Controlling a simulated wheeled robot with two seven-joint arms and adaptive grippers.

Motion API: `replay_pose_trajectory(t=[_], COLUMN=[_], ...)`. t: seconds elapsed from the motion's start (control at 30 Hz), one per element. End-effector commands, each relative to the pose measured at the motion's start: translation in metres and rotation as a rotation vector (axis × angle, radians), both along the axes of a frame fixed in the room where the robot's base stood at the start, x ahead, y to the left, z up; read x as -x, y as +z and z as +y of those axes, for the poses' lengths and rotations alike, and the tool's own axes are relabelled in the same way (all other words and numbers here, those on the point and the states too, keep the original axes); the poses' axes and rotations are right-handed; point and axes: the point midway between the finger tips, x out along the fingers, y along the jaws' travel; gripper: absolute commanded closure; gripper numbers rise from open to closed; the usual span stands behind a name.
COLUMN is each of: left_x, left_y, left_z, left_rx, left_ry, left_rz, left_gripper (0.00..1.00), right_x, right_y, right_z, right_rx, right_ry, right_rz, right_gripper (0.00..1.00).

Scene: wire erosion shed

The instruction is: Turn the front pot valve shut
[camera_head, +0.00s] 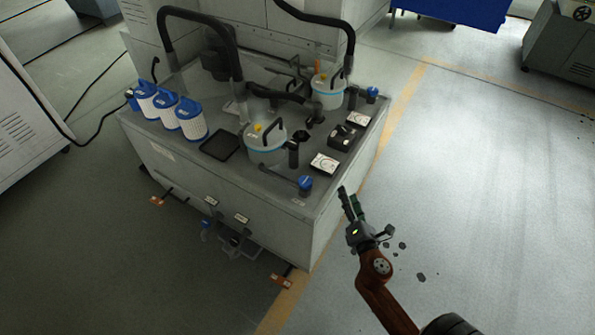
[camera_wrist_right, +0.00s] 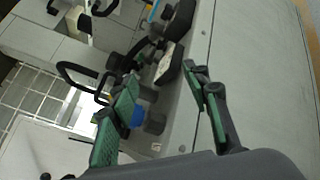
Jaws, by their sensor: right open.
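The front pot (camera_head: 262,152) is a white canister with a yellow cap and a black handle on the grey machine top. Its valve (camera_head: 305,182) has a blue knob at the top's front right corner, by a dark pipe. My right gripper (camera_head: 347,194) is open and empty, to the right of the blue knob and apart from it. In the right wrist view the blue valve knob (camera_wrist_right: 137,116) shows beyond the open green-padded fingers (camera_wrist_right: 165,88), close to the left finger, which partly hides it. My left gripper is out of view.
A rear pot (camera_head: 329,94) has its own blue-knobbed valve (camera_head: 372,92). White-and-blue filter cartridges (camera_head: 168,112) stand at the left of the machine top (camera_head: 215,178). Black hoses (camera_head: 232,55) arch over it. Small boxes lie near its right edge.

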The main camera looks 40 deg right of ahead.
Motion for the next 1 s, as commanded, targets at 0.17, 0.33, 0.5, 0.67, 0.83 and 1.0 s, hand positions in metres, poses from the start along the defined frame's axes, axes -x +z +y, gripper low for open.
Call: replay_pose_trajectory(t=[0.17,0.33,0.5,0.67,0.83,1.0], left_x=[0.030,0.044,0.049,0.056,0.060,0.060], left_y=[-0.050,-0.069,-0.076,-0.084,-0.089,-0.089], left_z=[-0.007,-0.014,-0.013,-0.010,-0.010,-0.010], left_rx=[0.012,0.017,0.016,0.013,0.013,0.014], left_ry=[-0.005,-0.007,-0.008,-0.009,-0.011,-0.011], left_rz=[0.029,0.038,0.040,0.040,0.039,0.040], left_gripper=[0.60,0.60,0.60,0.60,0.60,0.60], right_x=[-0.055,-0.075,-0.089,-0.116,-0.150,-0.177], right_y=[0.011,0.000,-0.002,0.000,-0.002,-0.003], right_z=[0.049,0.074,0.078,0.076,0.072,0.070], right_rx=[0.551,0.799,0.847,0.843,0.840,0.840], right_ry=[0.249,0.364,0.385,0.383,0.382,0.383], right_rz=[0.103,0.166,0.177,0.174,0.176,0.176], right_gripper=[0.57,0.57,0.57,0.57,0.57,0.57])
